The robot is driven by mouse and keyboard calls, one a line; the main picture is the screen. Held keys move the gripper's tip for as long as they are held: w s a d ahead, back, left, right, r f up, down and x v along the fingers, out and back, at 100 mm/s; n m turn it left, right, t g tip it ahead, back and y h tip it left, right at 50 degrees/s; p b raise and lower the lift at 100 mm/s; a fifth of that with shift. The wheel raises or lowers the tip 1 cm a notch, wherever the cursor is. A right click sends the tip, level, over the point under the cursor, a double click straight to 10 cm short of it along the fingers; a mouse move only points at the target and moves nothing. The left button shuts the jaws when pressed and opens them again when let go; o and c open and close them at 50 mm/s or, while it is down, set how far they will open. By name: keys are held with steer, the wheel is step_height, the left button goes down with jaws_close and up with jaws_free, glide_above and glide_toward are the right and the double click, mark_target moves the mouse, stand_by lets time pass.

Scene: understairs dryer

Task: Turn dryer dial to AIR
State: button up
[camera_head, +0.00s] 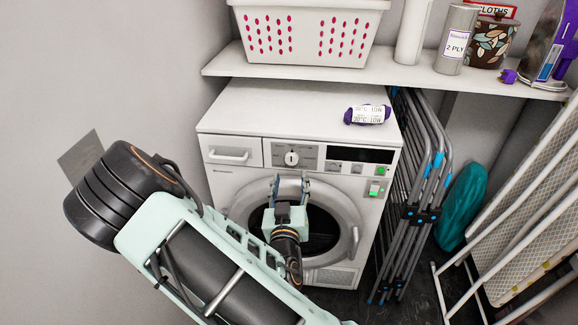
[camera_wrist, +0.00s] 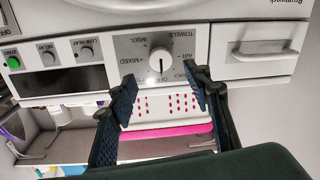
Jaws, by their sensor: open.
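The dryer dial (camera_head: 291,157) is a round white knob on a grey panel at the top of the white dryer (camera_head: 225,183). In the wrist view the dial (camera_wrist: 160,62) has AIR and TOWELS printed on its right and MIXED and WOOL on its left. I cannot tell for sure which label its mark points to. My gripper (camera_head: 290,184) is open and empty, in front of the dryer just below the dial. In the wrist view my gripper (camera_wrist: 161,83) has its fingertips on either side of the dial, apparently apart from it.
A drawer handle (camera_head: 228,154) lies left of the dial. Small knobs and a green-lit start button (camera_head: 375,189) lie right. A purple-and-white packet (camera_head: 368,114) rests on the dryer top. A basket (camera_head: 300,35) stands on the shelf above. Folded racks (camera_head: 420,190) stand on the right.

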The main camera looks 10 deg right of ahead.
mark_target(291, 161)
steer(key=x, duration=0.7)
steer(key=shift+w, duration=0.1)
steer(key=c, duration=1.2)
